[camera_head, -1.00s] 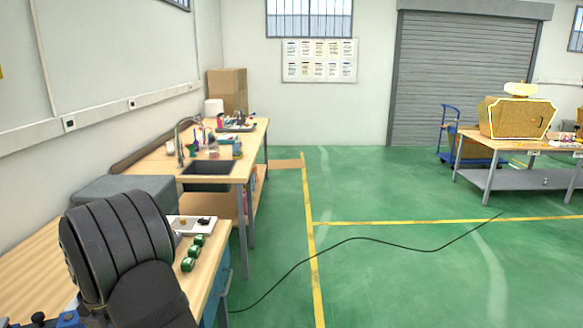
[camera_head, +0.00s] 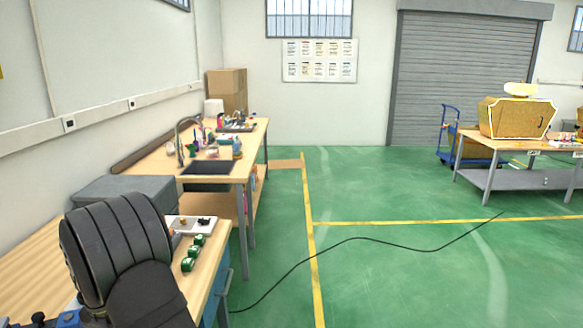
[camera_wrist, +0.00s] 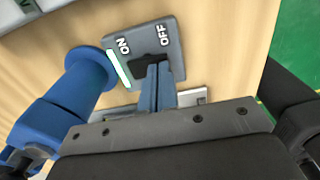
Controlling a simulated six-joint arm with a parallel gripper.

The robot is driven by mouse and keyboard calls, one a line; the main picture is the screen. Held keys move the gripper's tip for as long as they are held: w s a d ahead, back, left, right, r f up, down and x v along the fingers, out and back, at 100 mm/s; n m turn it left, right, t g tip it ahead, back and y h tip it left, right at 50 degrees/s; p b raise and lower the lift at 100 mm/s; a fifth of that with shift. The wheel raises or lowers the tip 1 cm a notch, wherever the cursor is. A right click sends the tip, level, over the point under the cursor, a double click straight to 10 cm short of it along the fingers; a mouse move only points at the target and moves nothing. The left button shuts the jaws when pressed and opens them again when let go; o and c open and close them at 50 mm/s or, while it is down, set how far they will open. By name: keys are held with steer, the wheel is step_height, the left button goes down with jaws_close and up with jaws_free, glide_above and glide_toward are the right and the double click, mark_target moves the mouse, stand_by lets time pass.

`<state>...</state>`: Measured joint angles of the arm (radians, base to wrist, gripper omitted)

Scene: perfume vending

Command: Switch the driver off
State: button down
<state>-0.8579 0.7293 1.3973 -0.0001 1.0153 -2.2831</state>
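In the wrist view, a grey switch plate (camera_wrist: 173,38) marked ON and OFF sits over the wooden bench. A white strip (camera_wrist: 119,68) shows near the ON mark. My gripper (camera_wrist: 154,72) has its two narrow fingers together, with the tips over the dark middle of the plate, below the OFF mark. I cannot tell whether they touch or press the switch. A blue rounded body (camera_wrist: 65,95) stands left of the fingers; I cannot tell if it is the driver. In the head view my arm hides the fingertips and the switch plate.
Several green blocks (camera_head: 193,252) and a pale tray (camera_head: 190,224) lie right of my arm on the near bench. A grey box (camera_head: 125,190) is behind it. A sink bench (camera_head: 165,161) stands farther back. The green floor to the right is mostly clear, with a black cable (camera_head: 350,238).

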steer(key=shift+f, duration=0.25)
steer(key=shift+r, duration=3.55)
step_height(320, 180, down, 7)
steer(key=shift+f, duration=0.1)
